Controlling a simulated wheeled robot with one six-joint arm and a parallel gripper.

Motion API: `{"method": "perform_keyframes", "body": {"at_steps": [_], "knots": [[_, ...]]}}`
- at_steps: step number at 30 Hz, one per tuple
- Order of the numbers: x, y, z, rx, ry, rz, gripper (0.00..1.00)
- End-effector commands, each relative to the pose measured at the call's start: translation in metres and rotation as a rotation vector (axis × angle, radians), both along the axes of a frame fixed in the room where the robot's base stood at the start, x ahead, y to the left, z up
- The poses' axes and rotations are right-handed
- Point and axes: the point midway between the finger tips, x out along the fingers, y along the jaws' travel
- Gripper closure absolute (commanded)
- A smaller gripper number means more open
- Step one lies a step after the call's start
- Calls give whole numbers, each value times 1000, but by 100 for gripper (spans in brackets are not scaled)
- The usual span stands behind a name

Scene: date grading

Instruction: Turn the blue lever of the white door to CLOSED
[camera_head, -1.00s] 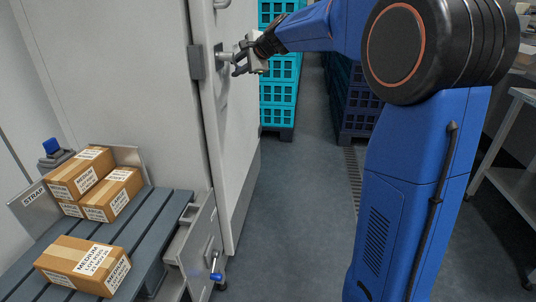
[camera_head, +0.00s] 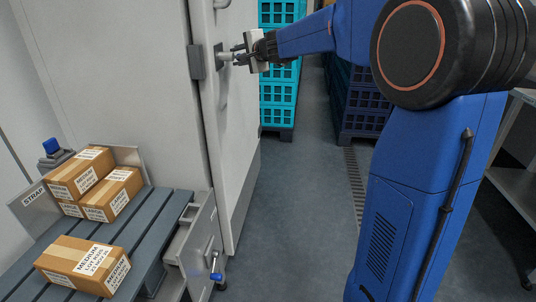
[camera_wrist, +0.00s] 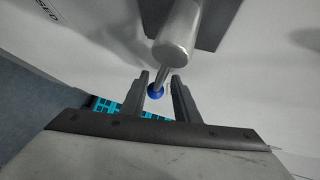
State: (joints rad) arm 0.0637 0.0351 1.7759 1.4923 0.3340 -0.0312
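The white door (camera_head: 236,130) stands left of centre in the head view. The grey metal shaft of its lever (camera_head: 224,57) sticks out from it. In the wrist view the lever shaft (camera_wrist: 177,35) comes down from a dark plate and ends in a blue knob (camera_wrist: 155,92). My gripper (camera_head: 238,53) is at the lever in the head view. In the wrist view my gripper (camera_wrist: 161,78) is open, with the knob showing between its two fingers and a gap to the right one. Contact with the left finger is unclear. Part of the lettering "OSED" (camera_wrist: 44,13) shows at top left.
Teal crates (camera_head: 278,95) and dark blue crates (camera_head: 362,110) stand behind my arm. At lower left, a grey slatted pallet (camera_head: 150,222) carries several cartons, and a smaller blue-handled lever (camera_head: 216,276) sits by its edge. The floor between door and my base is clear.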

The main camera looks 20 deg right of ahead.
Motion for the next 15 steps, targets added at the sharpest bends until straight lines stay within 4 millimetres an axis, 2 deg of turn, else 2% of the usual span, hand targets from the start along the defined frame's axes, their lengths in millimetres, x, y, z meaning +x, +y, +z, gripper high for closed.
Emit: {"method": "perform_keyframes", "body": {"at_steps": [15], "knots": [[1, 0, 11, -60, -109, 0, 72]]}}
